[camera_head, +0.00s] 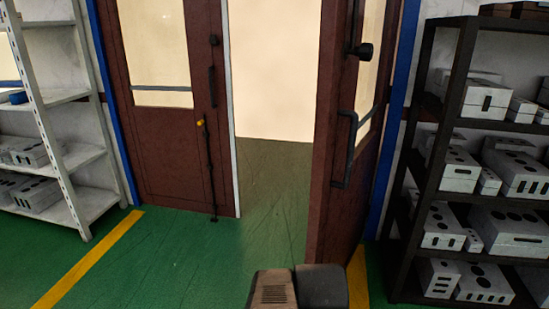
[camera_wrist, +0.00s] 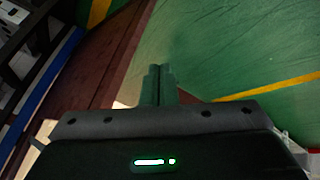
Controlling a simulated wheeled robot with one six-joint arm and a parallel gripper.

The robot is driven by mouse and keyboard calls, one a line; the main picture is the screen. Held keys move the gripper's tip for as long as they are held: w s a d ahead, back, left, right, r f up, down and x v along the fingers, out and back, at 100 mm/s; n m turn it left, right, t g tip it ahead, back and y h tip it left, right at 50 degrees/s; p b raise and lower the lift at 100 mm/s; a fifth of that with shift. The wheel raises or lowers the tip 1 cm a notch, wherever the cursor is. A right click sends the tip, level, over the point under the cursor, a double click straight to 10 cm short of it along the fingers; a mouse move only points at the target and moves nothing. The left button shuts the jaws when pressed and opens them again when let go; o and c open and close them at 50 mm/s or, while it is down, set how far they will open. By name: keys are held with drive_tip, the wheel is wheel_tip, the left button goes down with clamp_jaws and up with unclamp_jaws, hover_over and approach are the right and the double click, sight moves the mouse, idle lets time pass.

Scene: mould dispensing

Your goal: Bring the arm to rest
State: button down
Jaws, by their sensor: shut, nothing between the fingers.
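My gripper (camera_wrist: 159,84) shows in the wrist view with its two fingers together and nothing between them. It hangs above the green floor, and the brown door leaf shows beside it on the left of that view. In the head view, part of my arm shows at the bottom middle, and my fingers are out of that view.
A brown double door stands ahead. Its left leaf (camera_head: 165,150) looks closed and its right leaf (camera_head: 337,150) is swung open, leaving a gap. A white shelf (camera_head: 90,155) stands left, a black rack (camera_head: 432,165) right, both with grey boxes. The green floor (camera_head: 190,255) is clear.

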drive_tip(key=shift+s+a+f, duration=0.1)
drive_tip(key=shift+f, duration=0.1)
idle(0.3)
